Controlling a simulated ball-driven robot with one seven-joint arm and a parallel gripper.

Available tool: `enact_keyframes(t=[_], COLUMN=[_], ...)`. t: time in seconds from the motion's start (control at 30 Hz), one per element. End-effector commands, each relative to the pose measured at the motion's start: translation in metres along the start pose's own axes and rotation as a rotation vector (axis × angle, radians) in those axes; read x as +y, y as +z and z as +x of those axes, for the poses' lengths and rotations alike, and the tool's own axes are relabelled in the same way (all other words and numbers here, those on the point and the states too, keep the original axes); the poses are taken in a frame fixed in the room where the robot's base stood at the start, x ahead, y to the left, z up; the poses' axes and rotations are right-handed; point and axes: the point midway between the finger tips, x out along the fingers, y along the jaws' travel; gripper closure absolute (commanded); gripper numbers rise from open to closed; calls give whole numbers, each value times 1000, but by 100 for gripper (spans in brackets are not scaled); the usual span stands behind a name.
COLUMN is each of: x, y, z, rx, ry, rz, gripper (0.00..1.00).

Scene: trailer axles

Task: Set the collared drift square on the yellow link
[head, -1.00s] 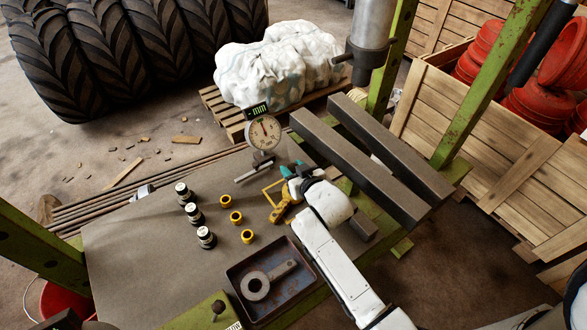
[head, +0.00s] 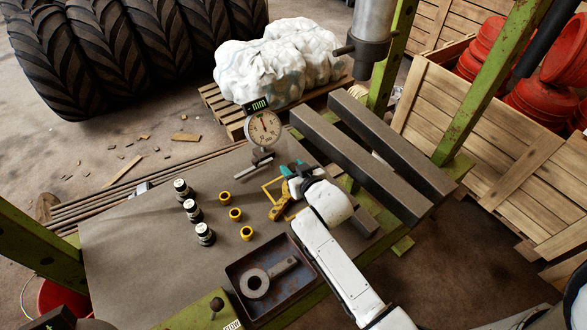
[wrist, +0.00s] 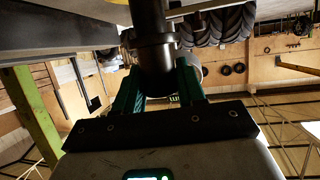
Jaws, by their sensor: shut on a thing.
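My gripper (head: 293,170) has teal fingers and is above the far right part of the bench sheet. The wrist view shows its fingers (wrist: 158,88) closed around a dark round drift (wrist: 155,45) with a wider collar. The drift runs out of the top of that view, so its end is hidden. In the head view the arm and fingers largely hide it. A yellow piece (head: 279,209), apparently the link, lies just below and left of the gripper, beside a thin yellow frame (head: 270,189). I cannot tell whether the drift touches it.
A dial gauge (head: 263,127) stands behind the gripper. Several yellow rings (head: 235,214) and black-and-white cylinders (head: 191,210) stand to the left. A dark tray (head: 240,296) with a ring-ended part lies in front. Two heavy steel bars (head: 375,150) lie to the right.

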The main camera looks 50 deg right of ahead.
Motion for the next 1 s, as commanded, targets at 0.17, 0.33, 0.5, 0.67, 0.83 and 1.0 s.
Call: enact_keyframes(t=[0.17,0.33,0.5,0.67,0.83,1.0], x=[0,0,0,0,0,0], y=[-1,0,1,2,3,4], z=[0,1,1,2,2,2], rx=[4,4,4,4,4,4], ry=[0,0,0,0,0,0], rz=[-1,0,0,0,0,0], gripper=[100,100,100,100,100,56])
